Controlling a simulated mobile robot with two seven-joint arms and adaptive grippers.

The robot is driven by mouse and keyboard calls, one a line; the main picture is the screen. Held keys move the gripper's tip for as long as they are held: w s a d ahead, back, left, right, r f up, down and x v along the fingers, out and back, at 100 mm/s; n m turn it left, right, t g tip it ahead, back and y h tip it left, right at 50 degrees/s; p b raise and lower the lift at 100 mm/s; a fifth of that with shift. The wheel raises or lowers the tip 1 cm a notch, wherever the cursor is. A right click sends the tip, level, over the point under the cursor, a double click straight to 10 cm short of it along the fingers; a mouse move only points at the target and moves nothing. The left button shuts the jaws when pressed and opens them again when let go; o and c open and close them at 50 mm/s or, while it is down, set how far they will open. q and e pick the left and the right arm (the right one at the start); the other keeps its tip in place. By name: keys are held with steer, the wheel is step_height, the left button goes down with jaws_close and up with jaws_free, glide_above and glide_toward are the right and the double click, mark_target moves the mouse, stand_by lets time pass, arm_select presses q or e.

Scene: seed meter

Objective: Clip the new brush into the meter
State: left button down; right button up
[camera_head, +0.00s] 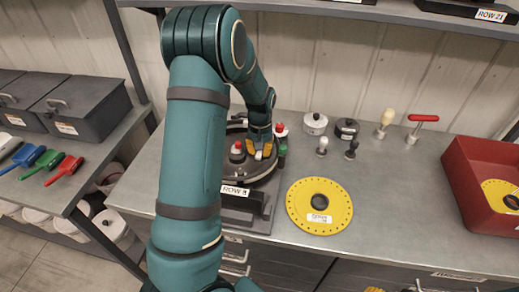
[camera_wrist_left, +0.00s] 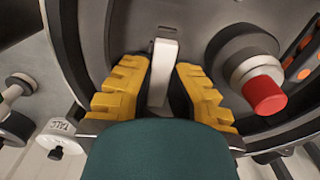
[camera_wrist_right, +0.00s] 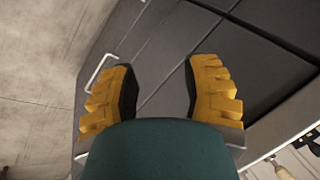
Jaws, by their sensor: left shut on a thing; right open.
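The round dark seed meter (camera_head: 262,172) sits on a grey stand marked ROW at the front of the bench. My left gripper (camera_head: 261,150) is over the meter. Its yellow fingers are shut on a slim pale piece, seemingly the brush (camera_wrist_left: 163,75), which stands between the fingertips against the meter's dark face. I cannot tell whether the piece is seated. A red-tipped knob (camera_wrist_left: 263,94) is on the meter beside the fingers. My right gripper (camera_wrist_right: 160,95) is open and empty, low in front of the grey drawers.
A yellow perforated disc (camera_head: 319,205) lies right of the meter. Behind it are two small knobbed pieces (camera_head: 322,146), white and dark pots (camera_head: 315,123), and a red T-handled tool (camera_head: 422,119). A red bin (camera_head: 487,190) stands far right.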

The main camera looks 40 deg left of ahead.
arm_select(q)
steer(key=shift+s+d+f, duration=0.2)
steer(key=shift+s+f, duration=0.05)
steer(key=shift+f, duration=0.25)
stand_by(0.5)
steer(key=c, duration=0.9)
jaws_free()
steer(key=shift+c, duration=0.5)
